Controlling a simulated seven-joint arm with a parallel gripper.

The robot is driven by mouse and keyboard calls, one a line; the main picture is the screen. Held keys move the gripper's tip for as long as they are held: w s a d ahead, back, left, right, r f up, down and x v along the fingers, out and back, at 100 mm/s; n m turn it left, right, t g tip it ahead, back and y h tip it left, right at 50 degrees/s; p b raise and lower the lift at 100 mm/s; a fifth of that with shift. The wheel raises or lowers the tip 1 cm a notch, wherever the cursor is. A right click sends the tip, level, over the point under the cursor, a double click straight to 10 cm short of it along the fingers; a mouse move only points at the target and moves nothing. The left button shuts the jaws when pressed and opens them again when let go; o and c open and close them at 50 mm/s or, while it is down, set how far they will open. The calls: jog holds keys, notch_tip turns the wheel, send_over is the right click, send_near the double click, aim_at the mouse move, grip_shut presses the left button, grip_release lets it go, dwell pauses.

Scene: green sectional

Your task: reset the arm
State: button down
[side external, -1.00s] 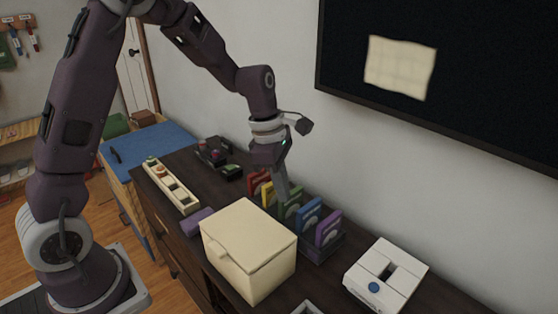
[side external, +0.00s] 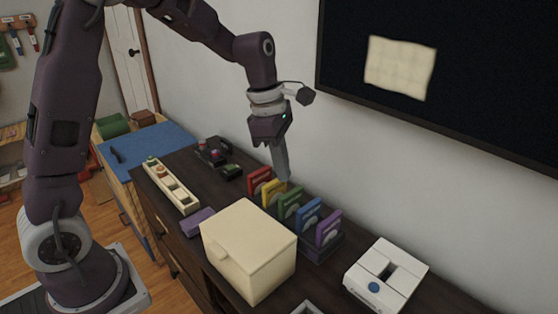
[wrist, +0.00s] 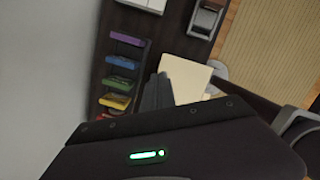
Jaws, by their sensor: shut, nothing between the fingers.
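My gripper (side external: 283,172) points down above the row of coloured cards, its fingers together with nothing between them. In the wrist view its closed fingers (wrist: 157,92) show near the middle, beside the cream box. The cards stand upright in a dark rack (side external: 325,251): red (side external: 258,182), yellow (side external: 272,192), green (side external: 290,202), blue (side external: 308,217) and purple (side external: 328,229). The fingertips are close to the yellow and green cards in the side view; I cannot tell the exact gap.
A cream lidded box (side external: 247,252) stands in front of the rack. A white box with a dark slot (side external: 387,272) is at right. A long cream tray (side external: 171,186) and a purple block (side external: 197,222) lie at left. A wall and black board (side external: 470,90) are behind.

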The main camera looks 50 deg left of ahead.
jog(key=shift+d+v, duration=0.2)
jog(key=shift+v, duration=1)
jog(key=shift+w, duration=0.1)
jog(key=s+r+m+t, duration=0.2)
jog(key=s+r+m, duration=0.6)
jog(key=s+m, duration=0.45)
jog(key=s+f+m+t+y, duration=0.1)
jog(key=s+m+t+y, duration=0.1)
jog(key=s+m, duration=0.9)
jog(key=shift+s+a, duration=0.25)
jog(key=shift+s, duration=0.3)
